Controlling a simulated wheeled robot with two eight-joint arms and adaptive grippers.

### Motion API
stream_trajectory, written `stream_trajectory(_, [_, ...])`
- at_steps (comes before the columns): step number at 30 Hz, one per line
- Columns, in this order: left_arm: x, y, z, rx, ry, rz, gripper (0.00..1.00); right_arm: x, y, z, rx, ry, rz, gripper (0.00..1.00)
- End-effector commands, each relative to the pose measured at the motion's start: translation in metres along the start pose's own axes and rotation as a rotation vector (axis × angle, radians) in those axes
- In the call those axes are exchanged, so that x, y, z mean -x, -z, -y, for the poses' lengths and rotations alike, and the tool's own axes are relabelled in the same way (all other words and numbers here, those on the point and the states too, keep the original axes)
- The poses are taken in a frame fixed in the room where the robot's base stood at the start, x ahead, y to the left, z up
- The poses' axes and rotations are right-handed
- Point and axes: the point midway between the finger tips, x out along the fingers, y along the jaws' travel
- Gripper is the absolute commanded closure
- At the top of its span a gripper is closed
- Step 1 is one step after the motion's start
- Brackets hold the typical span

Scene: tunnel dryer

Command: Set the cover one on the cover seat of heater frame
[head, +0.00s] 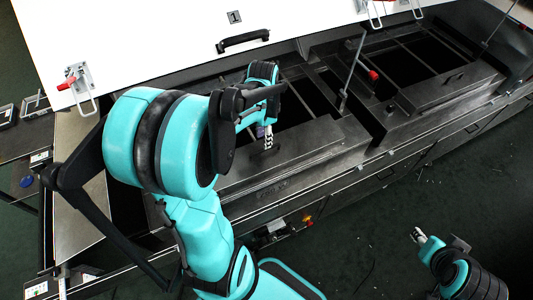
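The cover one (150,38) is a large white panel at the top left, marked with a "1" plate. It has a black bar handle (243,40) and metal latches with red tips. The dark heater frame (300,150) lies below it, with openings and cross bars. I cannot make out the cover seat separately. My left gripper (268,138) points down over the near part of the frame, below the handle and apart from it. Its fingers look close together, but their opening is unclear. My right gripper (418,236) is at the lower right over the floor, small and apart from the frame.
A second dark frame section (440,100) is at the right. A grey side table (85,190) is at the left. Dark floor is free at the lower right.

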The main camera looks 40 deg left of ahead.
Motion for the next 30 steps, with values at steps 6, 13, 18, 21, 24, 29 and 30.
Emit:
stream_trajectory(6, [-0.028, 0.001, -0.001, -0.001, 0.000, 0.000, 0.65, -0.007, -0.005, 0.000, 0.000, 0.000, 0.000, 0.60])
stream_trajectory(13, [-0.062, 0.006, -0.002, -0.001, 0.001, 0.000, 0.65, -0.013, -0.010, 0.000, 0.000, 0.000, 0.000, 0.60])
stream_trajectory(18, [-0.075, 0.006, -0.003, 0.000, 0.001, -0.001, 0.65, -0.015, -0.011, 0.000, 0.000, 0.000, 0.000, 0.60])
stream_trajectory(21, [-0.075, 0.006, -0.003, 0.000, 0.001, -0.001, 0.65, -0.015, -0.011, 0.000, 0.000, 0.000, 0.000, 0.60])
stream_trajectory(24, [-0.074, 0.006, -0.003, 0.000, 0.001, -0.001, 0.65, -0.015, -0.011, 0.000, 0.000, 0.000, 0.000, 0.60])
stream_trajectory(29, [-0.074, 0.006, -0.003, 0.000, 0.001, -0.001, 1.00, -0.015, -0.011, 0.000, 0.000, 0.000, 0.000, 0.60])
stream_trajectory(30, [-0.074, 0.006, -0.003, 0.000, 0.001, -0.001, 1.00, -0.015, -0.011, 0.000, 0.000, 0.000, 0.000, 0.60])
